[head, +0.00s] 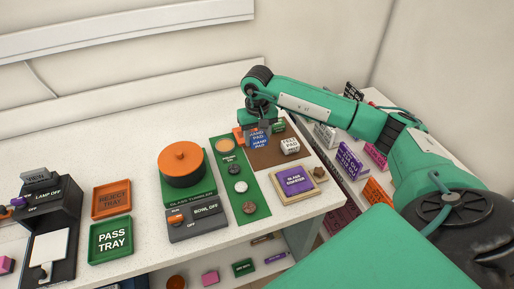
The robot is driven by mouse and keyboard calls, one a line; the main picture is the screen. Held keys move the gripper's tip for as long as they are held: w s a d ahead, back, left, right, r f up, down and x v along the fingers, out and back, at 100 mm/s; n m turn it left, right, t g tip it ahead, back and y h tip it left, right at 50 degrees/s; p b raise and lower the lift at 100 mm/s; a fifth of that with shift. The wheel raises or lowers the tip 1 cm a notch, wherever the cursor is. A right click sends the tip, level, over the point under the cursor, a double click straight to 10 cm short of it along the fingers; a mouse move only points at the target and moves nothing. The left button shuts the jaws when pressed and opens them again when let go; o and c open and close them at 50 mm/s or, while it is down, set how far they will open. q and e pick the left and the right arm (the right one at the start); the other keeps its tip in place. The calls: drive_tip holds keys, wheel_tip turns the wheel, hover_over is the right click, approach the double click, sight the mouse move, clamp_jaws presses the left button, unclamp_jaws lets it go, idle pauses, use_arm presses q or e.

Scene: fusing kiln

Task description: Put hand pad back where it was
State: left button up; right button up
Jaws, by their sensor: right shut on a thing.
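The blue hand pad (258,141), with white lettering, is at the far left part of the brown mat (268,160). My right gripper (257,126) reaches down from above and is shut on it. I cannot tell whether the pad touches the mat or is held just above it. A white felt pad (290,146) sits on the same mat, to the right of the hand pad. My left gripper is not in view.
A green strip (257,212) with several round pieces lies left of the mat. A framed purple glass sign (295,183) is in front. The orange-lidded tumbler (181,160), pass tray (111,240) and reject tray (111,200) stand further left. Shelves with boxes (352,160) are at right.

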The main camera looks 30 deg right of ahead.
sight(257, 135)
wheel_tip(257, 135, down, 3)
wheel_tip(257, 135, down, 4)
drive_tip(key=shift+f+p, duration=0.1)
drive_tip(key=shift+p, duration=0.7)
drive_tip(key=shift+f, duration=0.1)
drive_tip(key=o, duration=0.9)
drive_tip(key=shift+r, duration=0.3)
wheel_tip(257, 135, up, 10)
drive_tip(key=b, duration=0.4)
drive_tip(key=shift+r, duration=0.9)
